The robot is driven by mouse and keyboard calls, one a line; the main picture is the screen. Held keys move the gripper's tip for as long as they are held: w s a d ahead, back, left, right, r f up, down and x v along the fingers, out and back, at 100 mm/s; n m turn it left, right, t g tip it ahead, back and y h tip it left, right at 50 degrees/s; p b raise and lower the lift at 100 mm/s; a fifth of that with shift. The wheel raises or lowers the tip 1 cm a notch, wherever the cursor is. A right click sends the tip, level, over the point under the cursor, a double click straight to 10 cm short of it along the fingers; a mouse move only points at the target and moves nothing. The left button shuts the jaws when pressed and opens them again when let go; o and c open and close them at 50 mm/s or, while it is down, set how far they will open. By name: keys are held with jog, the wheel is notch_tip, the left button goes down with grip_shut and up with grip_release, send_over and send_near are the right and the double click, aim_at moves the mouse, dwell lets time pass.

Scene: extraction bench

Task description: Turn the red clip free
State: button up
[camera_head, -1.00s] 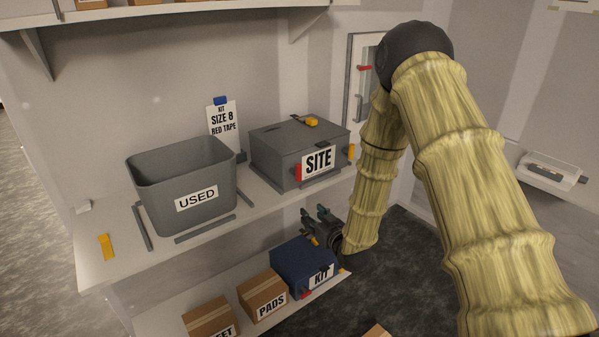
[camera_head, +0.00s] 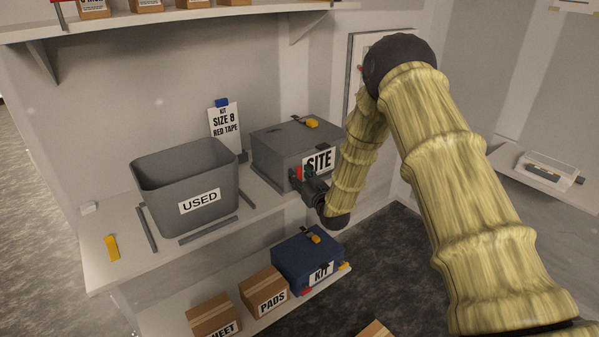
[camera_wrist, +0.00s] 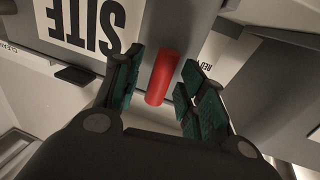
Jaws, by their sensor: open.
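The red clip (camera_wrist: 162,78) is on the front of the grey box labelled SITE (camera_head: 275,139). In the wrist view it stands between the two green-padded fingers of my gripper (camera_wrist: 157,92). The fingers are open, with a gap visible on each side of the clip. In the head view my gripper (camera_head: 302,179) is at the front left corner of the SITE box and covers part of the clip. The SITE label (camera_wrist: 85,25) appears upside down beside the clip in the wrist view.
A grey bin labelled USED (camera_head: 160,185) stands left of the SITE box on the same shelf. A sign (camera_head: 225,128) reads SIZE 8 RED TAPE. A blue KIT box (camera_head: 295,262) and a PADS carton (camera_head: 255,287) sit on the lower shelf.

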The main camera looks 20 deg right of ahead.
jog(key=shift+w+a, duration=0.1)
jog(key=shift+w, duration=0.5)
grip_shut()
